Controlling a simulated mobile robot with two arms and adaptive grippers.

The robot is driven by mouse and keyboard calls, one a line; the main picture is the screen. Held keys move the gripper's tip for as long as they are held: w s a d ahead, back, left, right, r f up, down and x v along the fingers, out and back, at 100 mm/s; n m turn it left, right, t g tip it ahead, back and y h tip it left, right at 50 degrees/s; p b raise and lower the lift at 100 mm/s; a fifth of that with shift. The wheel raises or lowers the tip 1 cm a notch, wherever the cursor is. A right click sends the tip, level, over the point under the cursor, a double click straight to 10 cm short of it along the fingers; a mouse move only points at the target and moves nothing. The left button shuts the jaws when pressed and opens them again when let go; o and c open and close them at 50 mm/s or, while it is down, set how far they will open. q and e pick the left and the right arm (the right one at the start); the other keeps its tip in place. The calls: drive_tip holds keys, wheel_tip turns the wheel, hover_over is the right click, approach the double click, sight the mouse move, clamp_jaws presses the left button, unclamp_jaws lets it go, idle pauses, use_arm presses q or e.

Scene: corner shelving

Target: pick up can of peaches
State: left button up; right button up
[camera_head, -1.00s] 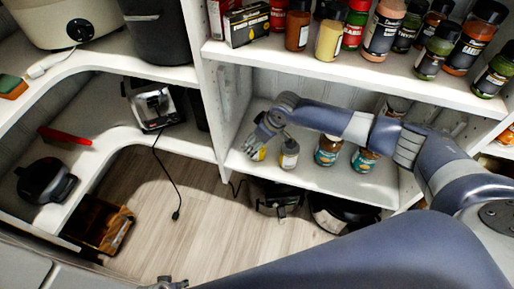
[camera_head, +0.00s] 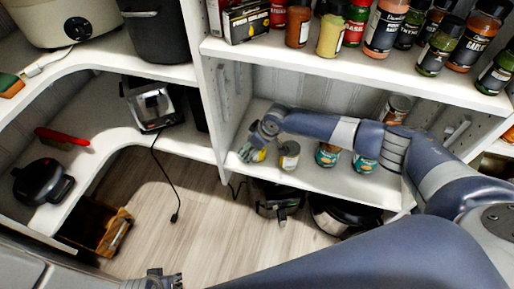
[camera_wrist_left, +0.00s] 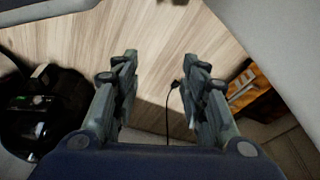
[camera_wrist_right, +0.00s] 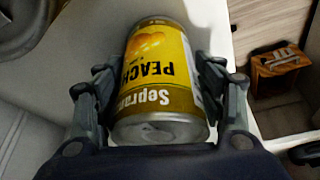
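The can of peaches (camera_wrist_right: 150,85) has a yellow label reading "Peach" and a bare metal end toward the camera in the right wrist view. It sits between the two fingers of my right gripper, which press close against both sides. In the head view, my right gripper (camera_head: 251,149) reaches into the lower shelf, and a little yellow of the can (camera_head: 260,155) shows beside its fingers. I cannot tell whether the can touches the shelf. My left gripper (camera_wrist_left: 157,68) is open and empty above the wooden floor; it also shows at the head view's bottom edge.
A grey-white can (camera_head: 289,155) stands just right of my right gripper. The upper shelf (camera_head: 325,72) overhead is full of spice bottles. Dark appliances (camera_head: 276,198) lie below; the wooden floor (camera_head: 190,235) is open.

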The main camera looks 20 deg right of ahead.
drive_tip(key=c, duration=0.8)
drive_tip(key=shift+r, duration=0.15)
